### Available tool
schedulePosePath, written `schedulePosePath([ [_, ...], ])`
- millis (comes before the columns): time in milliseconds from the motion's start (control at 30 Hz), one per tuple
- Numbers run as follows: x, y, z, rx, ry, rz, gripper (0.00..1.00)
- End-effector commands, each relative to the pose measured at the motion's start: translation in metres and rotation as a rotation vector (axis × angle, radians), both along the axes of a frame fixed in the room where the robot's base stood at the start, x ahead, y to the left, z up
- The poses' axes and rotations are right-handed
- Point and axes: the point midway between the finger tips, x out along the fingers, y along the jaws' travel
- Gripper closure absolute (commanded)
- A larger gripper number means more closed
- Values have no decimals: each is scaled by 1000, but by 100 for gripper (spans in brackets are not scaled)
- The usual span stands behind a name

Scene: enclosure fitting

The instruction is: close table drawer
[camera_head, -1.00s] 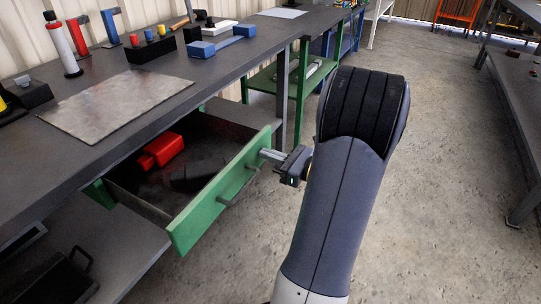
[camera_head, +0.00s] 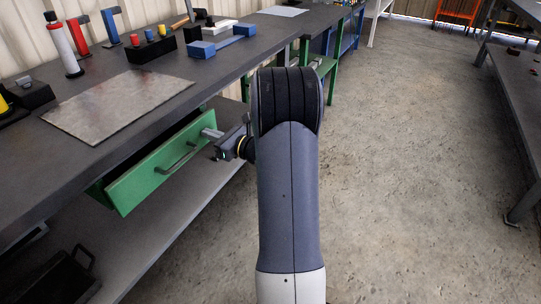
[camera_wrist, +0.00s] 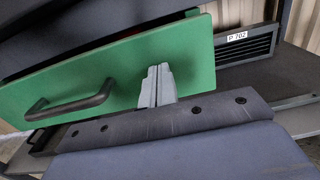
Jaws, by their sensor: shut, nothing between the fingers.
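The green table drawer (camera_head: 150,172) sits under the dark workbench top and stands out only a little from it. Its inside is mostly hidden by the bench top. The dark drawer handle (camera_head: 180,158) is on its front; it also shows in the wrist view (camera_wrist: 72,103). My gripper (camera_head: 212,133) is shut and empty, with its fingertips at the right part of the drawer front. In the wrist view the closed fingers (camera_wrist: 158,86) meet the green front to the right of the handle; they look to be touching it.
The workbench (camera_head: 185,125) holds a metal sheet (camera_head: 118,103) and several tools and blocks. A lower shelf (camera_head: 190,215) with a dark box (camera_head: 60,280) lies below the drawer. A vent panel (camera_wrist: 245,50) shows behind the drawer. Open concrete floor (camera_head: 400,180) lies to the right.

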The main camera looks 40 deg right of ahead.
Motion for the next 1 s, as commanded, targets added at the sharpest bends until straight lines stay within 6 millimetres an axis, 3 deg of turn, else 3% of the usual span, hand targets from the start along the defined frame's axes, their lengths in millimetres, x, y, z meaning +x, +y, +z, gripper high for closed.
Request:
schedulePosePath([
  [100,16,6,0,-1,-1,2,100],
  [333,30,10,0,-1,-1,-1,100],
  [1000,29,8,2,0,-5,1,100],
])
